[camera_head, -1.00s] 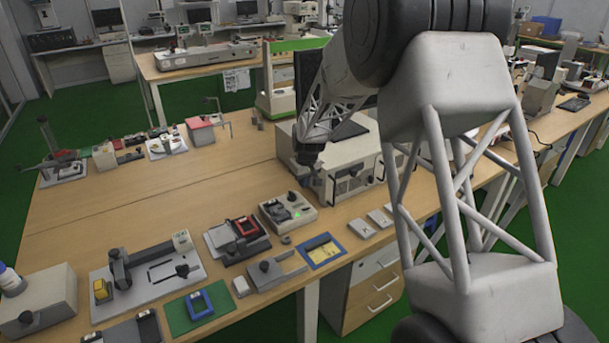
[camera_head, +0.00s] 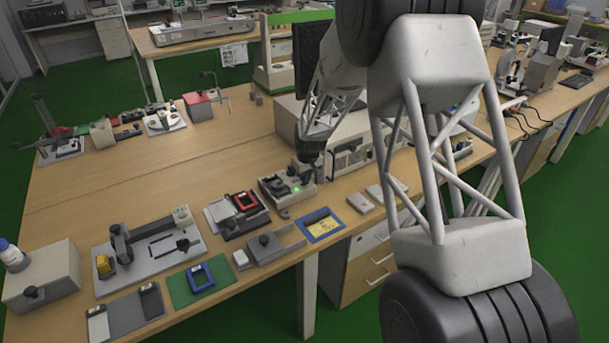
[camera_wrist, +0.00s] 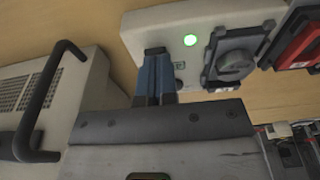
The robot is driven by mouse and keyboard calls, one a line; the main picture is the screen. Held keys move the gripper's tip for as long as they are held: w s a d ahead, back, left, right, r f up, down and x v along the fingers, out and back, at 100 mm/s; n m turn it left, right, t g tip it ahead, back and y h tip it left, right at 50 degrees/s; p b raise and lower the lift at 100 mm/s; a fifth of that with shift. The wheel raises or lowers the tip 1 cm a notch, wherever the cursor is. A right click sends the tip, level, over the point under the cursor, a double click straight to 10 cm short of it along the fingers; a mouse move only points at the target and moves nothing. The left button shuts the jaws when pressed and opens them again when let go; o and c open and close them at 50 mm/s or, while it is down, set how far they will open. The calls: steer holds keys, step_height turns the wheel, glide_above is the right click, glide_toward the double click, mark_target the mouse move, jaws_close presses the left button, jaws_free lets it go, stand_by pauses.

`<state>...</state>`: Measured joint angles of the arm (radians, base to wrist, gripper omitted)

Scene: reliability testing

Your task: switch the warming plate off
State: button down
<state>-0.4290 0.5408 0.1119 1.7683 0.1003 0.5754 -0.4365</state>
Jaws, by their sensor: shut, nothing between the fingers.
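A small cream box with a lit green lamp, which looks like the warming plate (camera_head: 269,196), stands on the bench, with dark round parts on its top. My gripper (camera_head: 299,168) is at the box's back right corner. In the wrist view its blue-grey fingers (camera_wrist: 155,52) are together and empty, their tips over the box's left end beside the lamp. They hide what lies under them, and I cannot tell whether they touch it.
A large instrument with dark handles (camera_wrist: 42,100) stands close on the left in the wrist view. A red-framed device (camera_head: 246,200) is left of the box, and a blue-framed tray (camera_head: 304,233) lies in front. Small flat boxes (camera_head: 360,203) lie to the right.

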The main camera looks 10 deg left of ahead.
steer(key=shift+s+f, duration=0.1)
steer(key=shift+s+d+f+t+y, duration=0.3)
steer(key=shift+d+f+t+y, duration=0.05)
steer(key=shift+t+y, duration=0.15)
steer(key=shift+w+a, duration=0.15)
stand_by(0.3)
steer(key=shift+w+a+r, duration=0.1)
steer(key=shift+w+a, duration=0.25)
steer(key=shift+w, duration=0.1)
steer(key=shift+r, duration=0.1)
stand_by(0.3)
